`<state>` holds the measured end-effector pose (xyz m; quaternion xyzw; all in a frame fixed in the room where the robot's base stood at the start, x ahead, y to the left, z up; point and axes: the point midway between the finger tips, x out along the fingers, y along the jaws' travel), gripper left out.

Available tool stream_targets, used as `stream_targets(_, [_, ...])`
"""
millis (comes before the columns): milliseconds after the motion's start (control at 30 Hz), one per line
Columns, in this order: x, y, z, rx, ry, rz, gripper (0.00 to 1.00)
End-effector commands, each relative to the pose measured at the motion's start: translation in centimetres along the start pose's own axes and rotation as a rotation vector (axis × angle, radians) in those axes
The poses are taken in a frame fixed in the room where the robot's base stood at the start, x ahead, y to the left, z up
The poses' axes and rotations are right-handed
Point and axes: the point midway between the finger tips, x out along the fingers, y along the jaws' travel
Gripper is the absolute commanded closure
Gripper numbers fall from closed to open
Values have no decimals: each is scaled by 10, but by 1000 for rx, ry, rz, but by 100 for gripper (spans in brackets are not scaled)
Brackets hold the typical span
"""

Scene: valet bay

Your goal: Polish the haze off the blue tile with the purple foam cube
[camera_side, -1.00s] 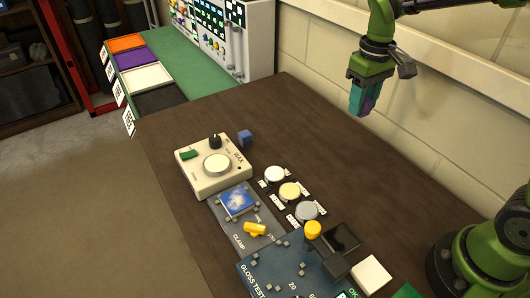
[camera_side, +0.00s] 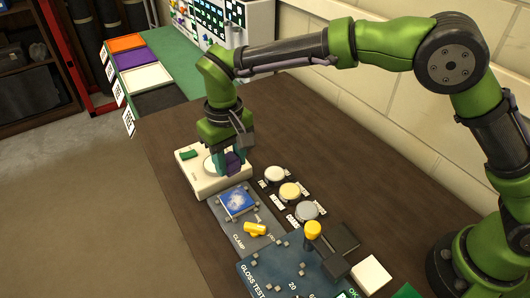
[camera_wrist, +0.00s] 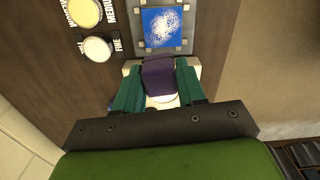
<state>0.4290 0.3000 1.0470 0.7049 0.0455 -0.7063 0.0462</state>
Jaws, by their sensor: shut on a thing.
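The blue tile (camera_side: 238,201) lies on the grey clamp plate, with a white speckled haze over its middle; the wrist view shows it ahead of my gripper (camera_wrist: 160,26). My gripper (camera_side: 228,163) is shut on the purple foam cube (camera_side: 234,164), which also shows between the teal fingers in the wrist view (camera_wrist: 158,76). It holds the cube over the cream box (camera_side: 198,181) with the round pale pad, just behind the tile. The cube is apart from the tile. I cannot tell whether it touches the pad.
The yellow clamp handle (camera_side: 255,229) is in front of the tile. Three round pots stand to its right: white (camera_side: 274,174), yellow (camera_side: 289,190) and grey (camera_side: 307,210). The gloss tester (camera_side: 275,265) and its yellow-knobbed lever (camera_side: 313,230) are nearer. Coloured trays (camera_side: 148,77) stand far left.

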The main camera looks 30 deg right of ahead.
Motion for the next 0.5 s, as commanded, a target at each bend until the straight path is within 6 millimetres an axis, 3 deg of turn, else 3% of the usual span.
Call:
stream_targets(200, [-11, -8, -10, 112, 1, 1, 85])
stream_targets(500, [4, -6, -9, 131, 0, 2, 85])
